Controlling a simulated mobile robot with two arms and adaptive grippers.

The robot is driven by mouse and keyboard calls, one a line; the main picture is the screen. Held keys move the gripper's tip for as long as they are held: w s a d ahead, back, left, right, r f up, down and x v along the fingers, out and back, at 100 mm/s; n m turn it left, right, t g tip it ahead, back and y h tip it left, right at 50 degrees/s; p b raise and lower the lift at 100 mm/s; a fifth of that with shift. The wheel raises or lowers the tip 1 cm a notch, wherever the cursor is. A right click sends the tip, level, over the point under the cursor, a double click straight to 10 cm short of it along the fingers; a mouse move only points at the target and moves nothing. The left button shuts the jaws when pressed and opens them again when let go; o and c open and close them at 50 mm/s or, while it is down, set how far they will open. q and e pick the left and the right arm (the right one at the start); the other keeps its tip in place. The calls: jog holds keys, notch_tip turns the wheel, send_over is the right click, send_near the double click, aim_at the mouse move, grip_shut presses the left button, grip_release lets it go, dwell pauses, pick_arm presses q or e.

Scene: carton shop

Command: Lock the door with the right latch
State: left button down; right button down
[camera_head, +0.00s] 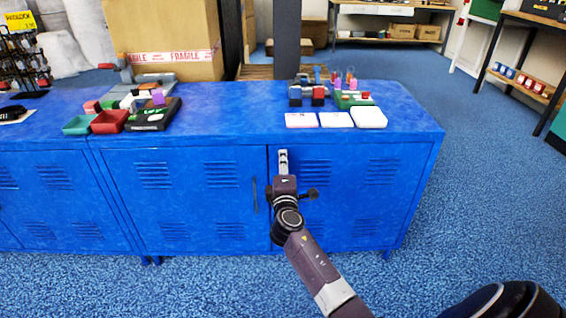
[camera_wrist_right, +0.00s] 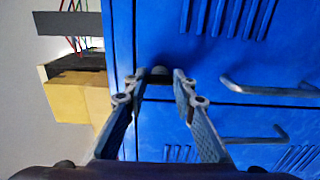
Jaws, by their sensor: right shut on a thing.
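The blue cabinet (camera_head: 180,215) has louvred doors, with the right door (camera_head: 375,185) partly behind my right arm. My right gripper (camera_head: 283,157) is at the upper front of the cabinet, near the seam between two doors. In the right wrist view, my right gripper (camera_wrist_right: 160,78) has its fingertips on a small dark knob, the latch (camera_wrist_right: 158,71), on the blue front. The latch is mostly covered by the fingers, so its turn angle cannot be told. Grey bar handles show beside it in the wrist view, an upper one (camera_wrist_right: 268,90) and a lower one (camera_wrist_right: 255,138). My left gripper is not in view.
The blue cabinet top carries white pads (camera_head: 335,119), a green tray (camera_head: 352,101) and a red tray (camera_head: 110,122). A large carton (camera_head: 165,40) stands behind. Blue carpet to the right of the cabinet is clear.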

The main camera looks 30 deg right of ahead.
jog(key=c, duration=1.6)
grip_release()
jog(key=shift+a, duration=0.1)
jog(key=v, duration=1.2)
jog(key=shift+s+f, duration=0.1)
